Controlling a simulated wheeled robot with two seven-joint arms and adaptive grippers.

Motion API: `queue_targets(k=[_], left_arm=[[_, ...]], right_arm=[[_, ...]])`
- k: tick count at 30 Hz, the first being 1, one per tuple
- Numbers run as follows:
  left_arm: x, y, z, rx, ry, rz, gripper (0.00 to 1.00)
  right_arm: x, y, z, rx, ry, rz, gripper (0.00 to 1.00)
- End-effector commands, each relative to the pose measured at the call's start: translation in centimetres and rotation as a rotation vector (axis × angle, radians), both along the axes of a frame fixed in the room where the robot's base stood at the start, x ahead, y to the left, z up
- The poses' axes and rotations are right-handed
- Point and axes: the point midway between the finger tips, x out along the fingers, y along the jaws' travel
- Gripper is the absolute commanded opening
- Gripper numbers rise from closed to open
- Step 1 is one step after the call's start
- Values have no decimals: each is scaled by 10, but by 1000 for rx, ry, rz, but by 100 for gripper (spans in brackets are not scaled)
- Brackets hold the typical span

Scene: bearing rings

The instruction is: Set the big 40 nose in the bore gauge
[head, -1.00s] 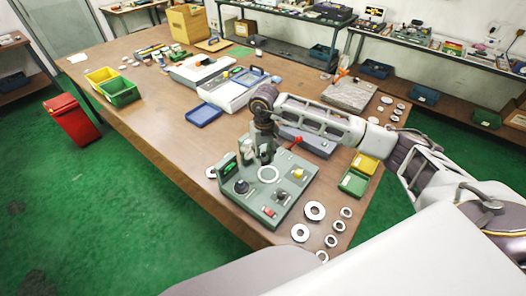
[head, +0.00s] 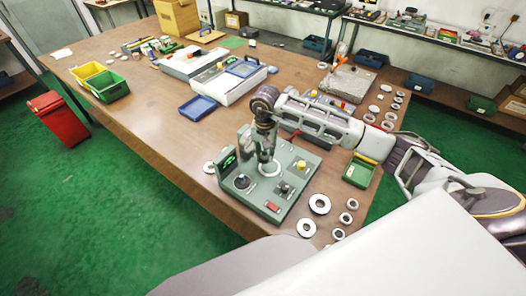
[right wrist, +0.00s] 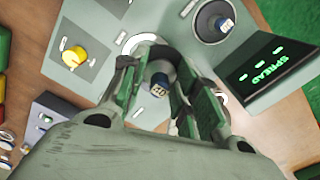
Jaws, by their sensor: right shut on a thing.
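The bore gauge station (head: 268,195) is a grey-green unit with a lit display; in the right wrist view the display (right wrist: 265,65) reads SPREAD. A pale ring (head: 270,168) is set in its top. My right gripper (head: 267,155) is over the station beside this ring, pointing down. In the right wrist view my right gripper (right wrist: 160,92) is shut on a small nose (right wrist: 160,84) with a dark blue band and a label too small to read surely. My left gripper is not in view.
A yellow knob (head: 301,165) and a red button (head: 273,207) are on the station's top. Several metal rings lie to the right, one being a large ring (head: 319,204). A blue tray (head: 198,106) lies farther back.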

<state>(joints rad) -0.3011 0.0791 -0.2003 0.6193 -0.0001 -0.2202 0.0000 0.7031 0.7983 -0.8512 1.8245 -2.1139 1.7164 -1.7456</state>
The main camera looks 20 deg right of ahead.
Motion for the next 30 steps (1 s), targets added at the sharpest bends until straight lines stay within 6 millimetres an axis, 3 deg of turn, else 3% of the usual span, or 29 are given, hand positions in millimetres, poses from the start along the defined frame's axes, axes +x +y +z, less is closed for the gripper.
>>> queue_targets(k=[30], left_arm=[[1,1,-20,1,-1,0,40]], right_arm=[[4,-16,-22,0,1,-879,0]])
